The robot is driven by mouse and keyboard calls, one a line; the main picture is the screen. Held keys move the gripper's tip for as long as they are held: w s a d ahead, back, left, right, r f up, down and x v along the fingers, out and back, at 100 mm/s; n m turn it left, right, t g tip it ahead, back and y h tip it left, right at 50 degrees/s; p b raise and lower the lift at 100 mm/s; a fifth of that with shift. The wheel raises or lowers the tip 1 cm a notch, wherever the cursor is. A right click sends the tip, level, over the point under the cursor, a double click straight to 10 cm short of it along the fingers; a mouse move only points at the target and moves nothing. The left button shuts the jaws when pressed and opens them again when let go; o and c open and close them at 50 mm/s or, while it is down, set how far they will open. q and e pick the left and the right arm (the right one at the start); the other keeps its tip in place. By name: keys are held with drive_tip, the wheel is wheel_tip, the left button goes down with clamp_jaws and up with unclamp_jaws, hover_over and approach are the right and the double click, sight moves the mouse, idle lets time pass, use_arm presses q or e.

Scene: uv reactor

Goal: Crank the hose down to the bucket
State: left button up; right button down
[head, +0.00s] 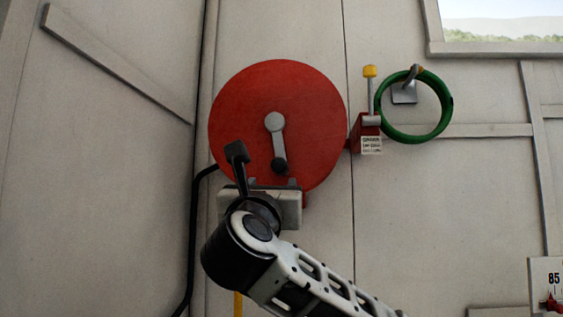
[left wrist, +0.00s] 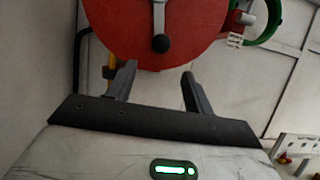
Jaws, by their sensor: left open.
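A round red reel (head: 305,110) is mounted on the pale wall. Its grey crank arm (head: 276,128) points down from the hub and ends in a black knob (head: 279,166); the knob also shows in the left wrist view (left wrist: 160,43). My left gripper (head: 273,183) is just below the knob in the head view. In the left wrist view its two fingers (left wrist: 158,82) are spread and empty, with the knob beyond them. A black hose (head: 192,235) runs down at the reel's left. No bucket shows. My right gripper is not in view.
A red bracket with a yellow-topped lever (head: 370,85) and label stands right of the reel. A green ring (head: 441,123) hangs on a hook beside it. A yellow strip (head: 238,303) shows below the gripper. A panel marked 85 (head: 545,277) is at lower right.

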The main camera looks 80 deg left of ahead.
sight(281, 166)
use_arm(q)
drive_tip(key=p+x, duration=0.4)
drive_tip(key=shift+w+d+r+p, duration=0.1)
drive_tip(key=shift+w+r+p, duration=0.05)
drive_tip(key=shift+r+p, duration=0.25)
drive_tip(key=p+x, duration=0.1)
drive_tip(key=p, duration=0.3)
drive_tip(key=shift+a+r, duration=0.2)
drive_tip(key=shift+a, duration=0.2)
drive_tip(key=x, duration=0.5)
drive_tip(key=p+x, duration=0.1)
drive_tip(key=x, duration=0.1)
drive_tip(key=shift+w+a+f, duration=0.15)
drive_tip(key=shift+a+f, duration=0.15)
drive_tip(key=shift+a, duration=0.1)
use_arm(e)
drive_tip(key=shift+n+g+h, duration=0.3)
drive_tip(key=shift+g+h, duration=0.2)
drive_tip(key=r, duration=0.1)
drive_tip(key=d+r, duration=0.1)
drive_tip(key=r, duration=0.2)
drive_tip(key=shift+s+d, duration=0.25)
use_arm(q)
clamp_jaws()
